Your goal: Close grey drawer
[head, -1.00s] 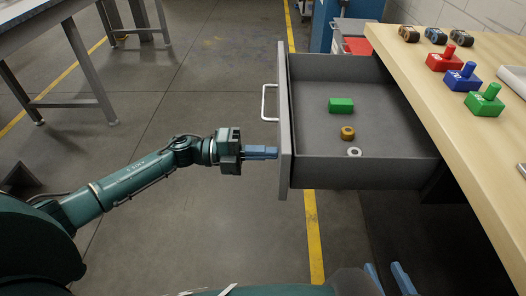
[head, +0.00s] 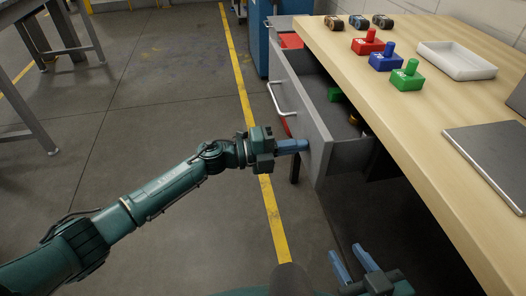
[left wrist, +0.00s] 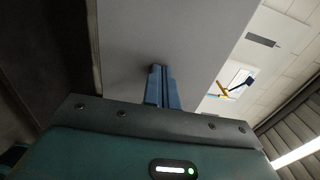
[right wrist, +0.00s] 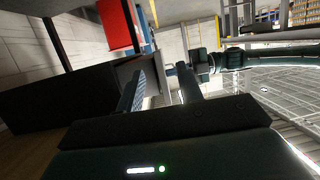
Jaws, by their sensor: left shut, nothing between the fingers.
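The grey drawer (head: 318,125) is partly pulled out from under the wooden workbench, with its handle (head: 282,100) on the front panel. Inside I see part of a green block (head: 334,94) and part of a gold-coloured piece (head: 353,119); the bench edge hides the rest. My left gripper (head: 307,145) is shut and empty, its fingertips at the near part of the drawer front. In the left wrist view the shut fingers (left wrist: 158,70) point at the grey front panel (left wrist: 185,35). My right gripper (head: 352,250) is open and empty, low in front of the bench; its parted fingers show in the right wrist view (right wrist: 160,80).
The workbench (head: 400,125) holds red (head: 368,45), blue (head: 386,60) and green (head: 407,78) handled blocks, a white tray (head: 456,62) and a grey plate (head: 490,150). A blue cabinet (head: 262,35) stands behind.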

